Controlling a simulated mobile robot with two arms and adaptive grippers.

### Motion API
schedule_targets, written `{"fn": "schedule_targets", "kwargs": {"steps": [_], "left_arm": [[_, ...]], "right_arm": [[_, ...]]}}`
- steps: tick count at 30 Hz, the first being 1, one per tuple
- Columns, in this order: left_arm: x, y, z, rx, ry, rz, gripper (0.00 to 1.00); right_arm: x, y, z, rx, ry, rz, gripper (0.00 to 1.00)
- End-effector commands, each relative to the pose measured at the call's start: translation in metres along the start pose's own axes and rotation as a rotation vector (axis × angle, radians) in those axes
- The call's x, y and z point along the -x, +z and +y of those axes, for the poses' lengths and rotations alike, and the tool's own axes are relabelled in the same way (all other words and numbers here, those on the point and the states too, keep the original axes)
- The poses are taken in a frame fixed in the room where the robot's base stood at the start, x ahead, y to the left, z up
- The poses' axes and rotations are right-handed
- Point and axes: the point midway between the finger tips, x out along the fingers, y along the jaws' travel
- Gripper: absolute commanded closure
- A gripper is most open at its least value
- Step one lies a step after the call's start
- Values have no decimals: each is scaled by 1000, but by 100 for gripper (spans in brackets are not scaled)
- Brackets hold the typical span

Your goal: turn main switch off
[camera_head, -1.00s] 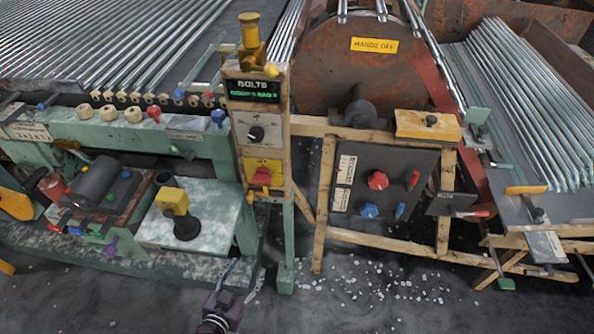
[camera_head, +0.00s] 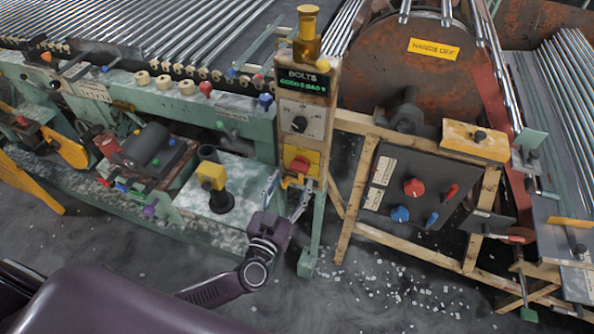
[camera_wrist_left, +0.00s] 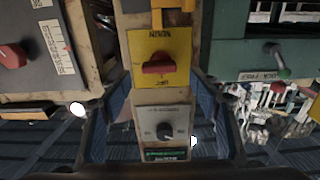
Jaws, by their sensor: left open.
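The red switch (camera_head: 300,164) sits on a yellow plate (camera_head: 314,157) low on the wooden post. In the left wrist view the red switch (camera_wrist_left: 159,67) and yellow plate (camera_wrist_left: 177,44) appear upside down; the small lettering is hard to read. The red handle lies crosswise there. My left gripper (camera_head: 286,196) is open, just below and in front of the plate in the head view. In the wrist view its fingers (camera_wrist_left: 154,88) are spread on either side of the post. I see no contact with the switch. My right gripper is not in view.
A grey plate with a black knob (camera_head: 299,124) and a BOLTS display (camera_head: 303,82) are above the switch. A dark panel (camera_head: 432,170) with red and blue knobs stands right of the post. A green machine (camera_head: 180,100) is on the left. Debris litters the floor.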

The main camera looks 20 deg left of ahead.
Motion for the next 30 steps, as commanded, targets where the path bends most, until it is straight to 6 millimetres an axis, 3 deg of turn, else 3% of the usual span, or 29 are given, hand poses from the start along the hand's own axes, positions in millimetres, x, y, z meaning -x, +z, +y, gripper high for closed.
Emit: {"fn": "schedule_targets", "kwargs": {"steps": [3, 8, 19, 30], "left_arm": [[-21, -1, 1, 0, 1, 2, 44], [-38, 0, 0, 0, 0, 1, 44], [-44, 0, 1, 1, 1, -1, 44], [-44, 1, 1, 1, 1, -1, 84]], "right_arm": [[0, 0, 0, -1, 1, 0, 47], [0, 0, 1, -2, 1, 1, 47], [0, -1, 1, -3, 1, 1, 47], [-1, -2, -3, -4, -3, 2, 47]]}}
